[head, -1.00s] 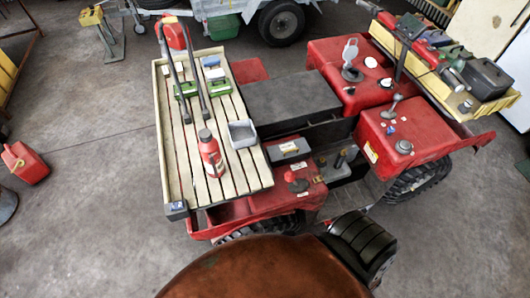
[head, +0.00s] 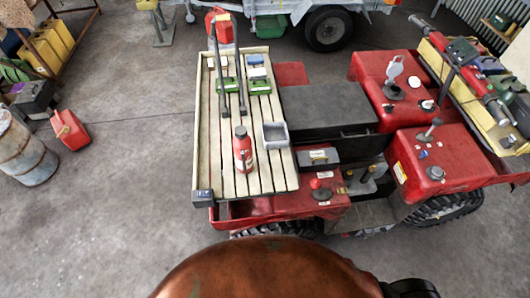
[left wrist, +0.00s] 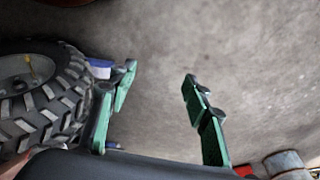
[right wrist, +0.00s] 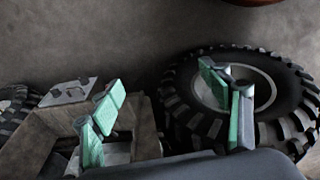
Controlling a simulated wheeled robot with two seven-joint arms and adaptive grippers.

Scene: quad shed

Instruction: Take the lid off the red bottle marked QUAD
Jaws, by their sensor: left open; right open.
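The red bottle (head: 242,152) stands upright on the slatted wooden rack of the red quad, near the rack's front end. A dark lid (head: 240,131) sits on its top. A pale label shows on its side, but its lettering is too small to read. My left gripper (left wrist: 160,80) is open and empty, over bare floor beside a tyre. My right gripper (right wrist: 165,85) is open and empty, in front of a tyre and a grey-brown frame part. Neither gripper shows in the head view, and the bottle shows in neither wrist view.
A grey tray (head: 275,136) stands right of the bottle. A red fuel can (head: 70,130) stands on the floor at left. Open floor lies left of the quad.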

